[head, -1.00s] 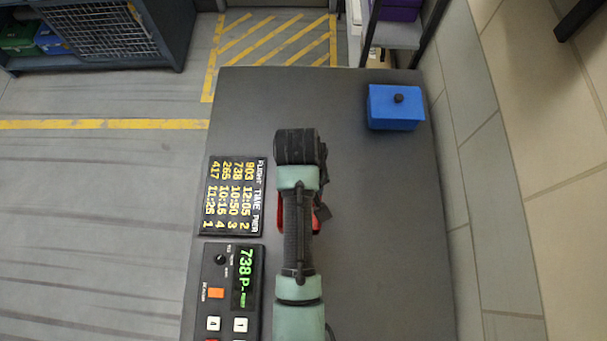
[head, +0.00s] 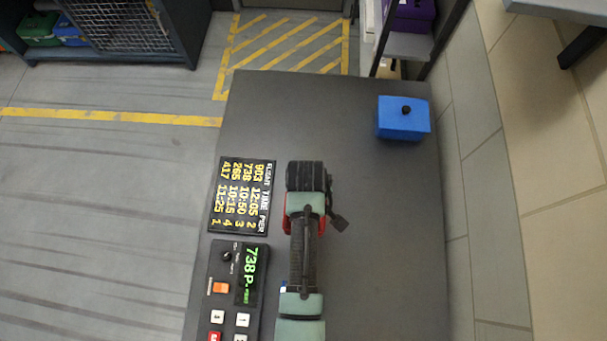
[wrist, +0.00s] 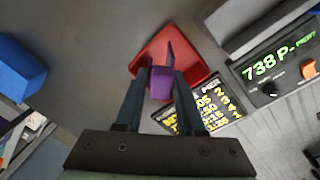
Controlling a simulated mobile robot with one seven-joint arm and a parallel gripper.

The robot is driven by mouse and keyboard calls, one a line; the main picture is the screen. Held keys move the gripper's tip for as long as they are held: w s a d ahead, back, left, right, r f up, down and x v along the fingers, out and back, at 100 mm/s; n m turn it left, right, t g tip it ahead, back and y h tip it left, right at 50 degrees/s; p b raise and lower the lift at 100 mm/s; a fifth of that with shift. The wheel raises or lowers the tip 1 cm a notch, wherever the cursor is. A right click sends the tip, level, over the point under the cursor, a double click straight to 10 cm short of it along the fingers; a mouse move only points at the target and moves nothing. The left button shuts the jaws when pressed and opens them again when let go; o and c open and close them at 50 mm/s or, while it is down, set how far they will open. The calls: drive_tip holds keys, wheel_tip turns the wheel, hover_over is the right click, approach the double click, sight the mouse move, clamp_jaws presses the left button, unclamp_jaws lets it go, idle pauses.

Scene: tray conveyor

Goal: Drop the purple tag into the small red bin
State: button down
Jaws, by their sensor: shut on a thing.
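In the wrist view, my gripper (wrist: 162,88) is shut on the purple tag (wrist: 161,83), a small upright purple piece between the two fingertips. The small red bin (wrist: 196,66) lies beyond the fingertips, with the tag in front of its opening. I cannot tell whether the tag is over the bin or inside its rim. In the head view, my arm covers most of the bin, and only red edges of the bin (head: 287,222) show beside it. The fingers and the tag are hidden there.
A flight board (head: 241,196) and a control panel (head: 237,290) reading 738 P lie on the grey table's left side. A blue lidded box (head: 403,120) stands at the far right corner. The table between the arm and that box is clear.

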drive_tip(key=shift+f+b, duration=0.55)
drive_tip(key=shift+f, duration=0.4)
drive_tip(key=shift+c, duration=2.2)
unclamp_jaws()
drive_tip(key=shift+r, duration=0.15)
wheel_tip(320, 180, up, 13)
drive_tip(key=a+b, duration=0.1)
drive_tip(key=shift+s, duration=0.4)
